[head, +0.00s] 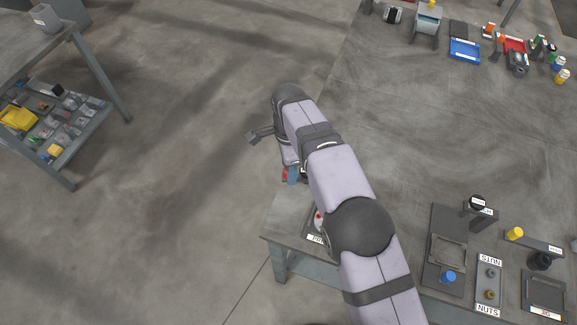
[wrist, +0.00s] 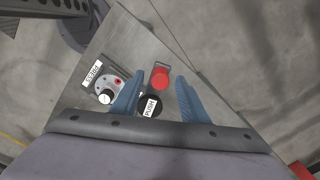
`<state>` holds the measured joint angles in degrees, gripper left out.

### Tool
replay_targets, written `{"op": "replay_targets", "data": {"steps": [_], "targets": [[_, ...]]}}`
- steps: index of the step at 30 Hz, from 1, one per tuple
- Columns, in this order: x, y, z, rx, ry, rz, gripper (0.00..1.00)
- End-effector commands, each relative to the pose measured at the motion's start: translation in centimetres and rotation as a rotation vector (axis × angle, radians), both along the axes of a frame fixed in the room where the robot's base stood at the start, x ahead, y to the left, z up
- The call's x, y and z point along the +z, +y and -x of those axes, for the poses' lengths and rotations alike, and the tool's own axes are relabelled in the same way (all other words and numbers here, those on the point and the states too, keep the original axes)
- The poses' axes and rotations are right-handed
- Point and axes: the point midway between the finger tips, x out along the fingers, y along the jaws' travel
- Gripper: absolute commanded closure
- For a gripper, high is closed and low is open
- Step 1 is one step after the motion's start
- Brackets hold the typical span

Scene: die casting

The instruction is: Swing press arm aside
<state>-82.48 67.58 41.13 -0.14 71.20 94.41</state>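My gripper (head: 291,174) hangs over the left corner of the workbench in the head view. In the wrist view my gripper (wrist: 159,82) has its two blue fingers spread apart. A black knob labelled PUSH (wrist: 151,106) and a red round cap (wrist: 160,77) show in the gap between them. The left finger overlaps part of the knob's surroundings, and I cannot tell whether anything touches. A plate labelled PRESS (wrist: 92,73) and a white round dial (wrist: 104,93) lie left of the fingers. The press arm's full shape cannot be made out; my arm hides much of that corner in the head view.
The workbench (head: 430,130) is clear in its middle. A dark fixture (head: 437,218), a labelled nuts tray (head: 489,272) and a dark tray (head: 543,287) stand at lower right. A blue tray (head: 464,50) and small parts lie at the far edge. A shelf cart (head: 100,65) stands left.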

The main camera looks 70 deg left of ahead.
Motion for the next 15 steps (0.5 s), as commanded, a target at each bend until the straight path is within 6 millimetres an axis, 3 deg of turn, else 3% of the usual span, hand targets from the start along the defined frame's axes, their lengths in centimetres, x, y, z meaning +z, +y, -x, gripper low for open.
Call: {"op": "replay_targets", "data": {"steps": [9, 15], "targets": [[0.2, 0.0, 0.1, 0.001, 0.002, 0.0, 0.6], [2.0, 0.1, 0.1, 0.0, 0.001, -0.003, 0.6]]}}
